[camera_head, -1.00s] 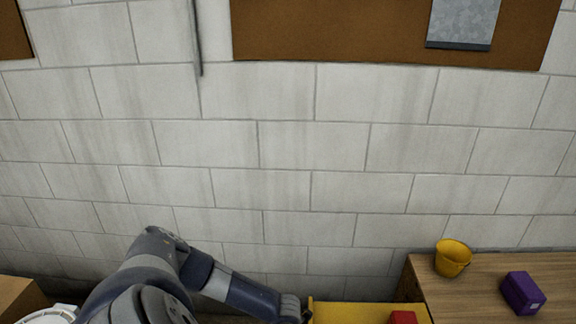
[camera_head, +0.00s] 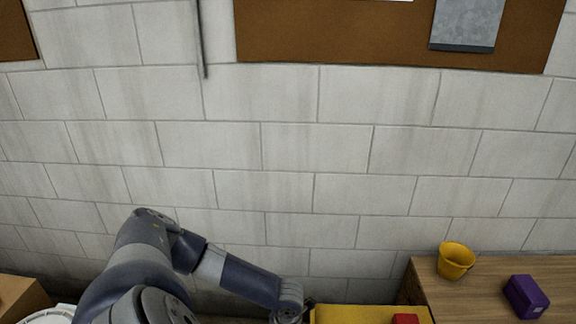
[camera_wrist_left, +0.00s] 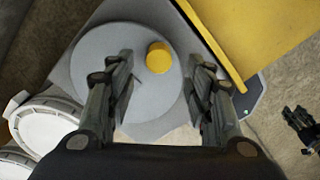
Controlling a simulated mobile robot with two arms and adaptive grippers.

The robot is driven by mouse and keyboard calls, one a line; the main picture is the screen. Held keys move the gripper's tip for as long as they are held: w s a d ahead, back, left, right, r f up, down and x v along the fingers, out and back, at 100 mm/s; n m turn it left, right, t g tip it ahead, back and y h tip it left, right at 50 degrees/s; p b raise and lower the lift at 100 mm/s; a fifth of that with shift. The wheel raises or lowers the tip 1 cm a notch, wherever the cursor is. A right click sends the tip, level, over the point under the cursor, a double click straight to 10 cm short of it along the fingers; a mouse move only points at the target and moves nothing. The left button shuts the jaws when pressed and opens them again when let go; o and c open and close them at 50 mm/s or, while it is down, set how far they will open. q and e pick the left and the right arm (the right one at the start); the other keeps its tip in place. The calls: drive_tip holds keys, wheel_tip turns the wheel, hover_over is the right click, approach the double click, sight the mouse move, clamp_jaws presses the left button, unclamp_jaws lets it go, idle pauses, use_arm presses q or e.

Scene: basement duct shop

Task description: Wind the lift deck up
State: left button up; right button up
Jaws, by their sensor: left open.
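The lift deck (camera_head: 345,315) is a yellow flat top at the bottom edge of the head view. Its yellow edge also shows at the upper right of the left wrist view (camera_wrist_left: 255,35). Beside it, in the left wrist view, is a round grey wheel (camera_wrist_left: 95,60) with a yellow knob (camera_wrist_left: 158,57) near its rim. My left gripper (camera_wrist_left: 160,66) is open, with its fingers on either side of the knob in the picture; I see no contact. In the head view its fingers are mostly cut off. A dark jointed shape (camera_wrist_left: 302,127), perhaps my right gripper, shows at the right.
A red block (camera_head: 405,319) is on the deck. A wooden bench (camera_head: 480,295) at the right holds a yellow bucket (camera_head: 455,262) and a purple box (camera_head: 525,297). White round lids (camera_wrist_left: 45,125) are left of the wheel. A block wall stands behind.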

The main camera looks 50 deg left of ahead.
use_arm(q)
wheel_tip(320, 180, up, 6)
drive_tip(key=shift+f, duration=0.1)
idle(0.7)
